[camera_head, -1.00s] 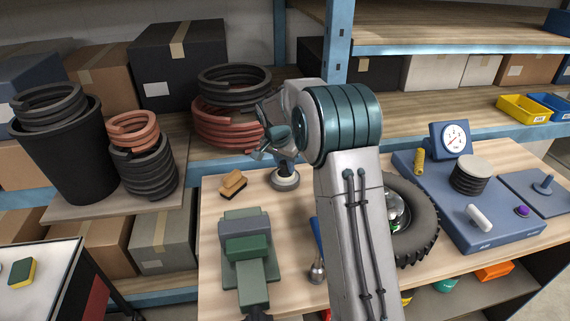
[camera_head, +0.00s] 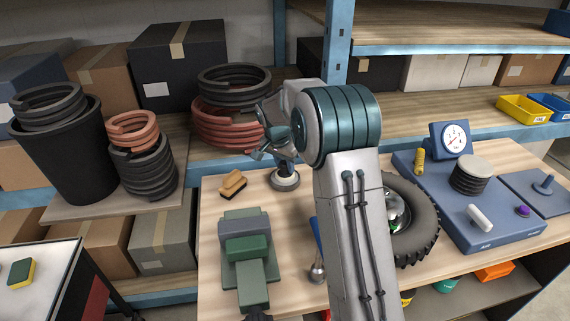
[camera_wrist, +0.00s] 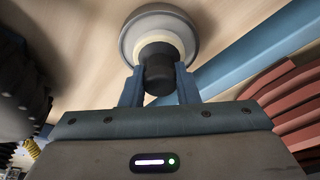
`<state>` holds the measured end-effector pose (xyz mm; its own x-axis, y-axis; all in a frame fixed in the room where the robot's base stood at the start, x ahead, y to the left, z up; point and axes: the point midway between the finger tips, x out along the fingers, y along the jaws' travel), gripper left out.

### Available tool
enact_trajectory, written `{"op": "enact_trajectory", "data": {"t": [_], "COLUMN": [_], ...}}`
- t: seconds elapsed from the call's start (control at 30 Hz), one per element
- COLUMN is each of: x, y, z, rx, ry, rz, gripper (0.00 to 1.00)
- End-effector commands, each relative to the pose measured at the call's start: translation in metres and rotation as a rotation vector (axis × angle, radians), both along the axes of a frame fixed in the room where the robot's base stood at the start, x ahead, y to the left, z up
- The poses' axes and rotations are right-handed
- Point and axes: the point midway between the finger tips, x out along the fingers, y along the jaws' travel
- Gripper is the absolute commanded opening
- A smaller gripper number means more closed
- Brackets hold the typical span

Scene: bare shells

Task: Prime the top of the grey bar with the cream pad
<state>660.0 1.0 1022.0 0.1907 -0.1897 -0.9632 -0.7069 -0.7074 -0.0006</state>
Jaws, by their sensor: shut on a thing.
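My gripper (camera_wrist: 160,85) is shut on a dark round grip (camera_wrist: 159,72). Beneath the grip is the cream pad (camera_wrist: 140,49), at or in a round grey dish (camera_wrist: 190,22); I cannot tell whether they touch. In the head view the dish (camera_head: 285,183) stands on the workbench near its back edge, with my gripper right above it. The grey bar (camera_head: 243,226) lies across the green vise (camera_head: 250,273) at the front left of the bench, apart from my gripper. Its top is clear.
A tan brush or block (camera_head: 233,184) lies left of the dish. A hammer (camera_head: 317,268) and a tyre (camera_head: 418,222) are near my arm. A blue plate (camera_head: 480,222) with a gauge is at right. Coiled hoses (camera_head: 232,122) sit on the shelf behind.

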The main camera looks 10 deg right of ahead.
Motion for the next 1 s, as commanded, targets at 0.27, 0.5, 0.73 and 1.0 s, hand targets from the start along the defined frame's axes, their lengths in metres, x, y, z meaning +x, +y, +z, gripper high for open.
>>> {"op": "enact_trajectory", "data": {"t": [0.27, 0.5, 0.73, 1.0], "x": [0.000, 0.000, 0.000, 0.000], "y": [0.000, 0.000, 0.000, 0.000], "z": [0.015, 0.036, 0.054, 0.070], "rx": [-0.001, -0.001, 0.000, 0.000], "ry": [0.002, 0.001, 0.001, 0.000], "rz": [-0.001, 0.000, 0.000, 0.000], "gripper": [0.10, 0.10, 0.10, 0.10]}}
